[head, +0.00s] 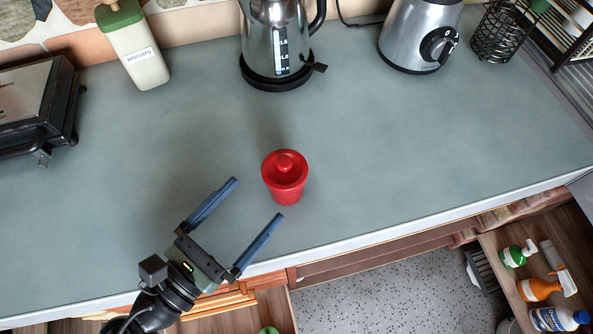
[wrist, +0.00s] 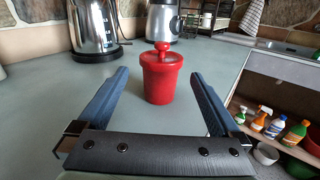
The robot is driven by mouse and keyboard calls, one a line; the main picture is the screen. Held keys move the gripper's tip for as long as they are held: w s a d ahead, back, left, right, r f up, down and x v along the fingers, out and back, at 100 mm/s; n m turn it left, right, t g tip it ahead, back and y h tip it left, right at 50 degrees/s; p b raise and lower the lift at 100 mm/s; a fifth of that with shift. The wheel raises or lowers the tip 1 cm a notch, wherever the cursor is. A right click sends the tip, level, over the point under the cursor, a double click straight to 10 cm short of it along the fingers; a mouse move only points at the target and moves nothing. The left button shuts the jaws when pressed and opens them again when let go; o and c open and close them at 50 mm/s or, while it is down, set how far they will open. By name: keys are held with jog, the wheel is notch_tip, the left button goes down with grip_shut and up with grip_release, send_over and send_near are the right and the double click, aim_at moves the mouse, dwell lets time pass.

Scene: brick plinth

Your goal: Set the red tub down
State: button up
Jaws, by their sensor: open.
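The red tub (head: 285,178) stands upright on the grey-green counter (head: 190,130), near its front edge. It has a lid with a round knob. My gripper (head: 257,198) is open, its two blue fingers apart and empty, just to the front left of the tub in the head view. In the wrist view the red tub (wrist: 160,80) stands ahead, beyond the gripper (wrist: 162,80) and lined up with the gap between the fingers. No finger appears to touch it.
A kettle (head: 275,40), a blender base (head: 420,38), a biscuits canister (head: 135,45) and a black appliance (head: 35,105) stand along the back and left. The counter around the tub is clear. An open drawer (head: 540,270) with bottles lies below right.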

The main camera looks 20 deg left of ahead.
aim_at(296, 157)
jog(key=shift+n, duration=0.3)
jog(key=p+x, duration=0.1)
jog(key=x, duration=1.1)
jog(key=shift+w+d+f, duration=0.1)
jog(key=shift+w+d, duration=0.15)
jog(key=shift+w, duration=0.1)
jog(key=shift+c, duration=0.2)
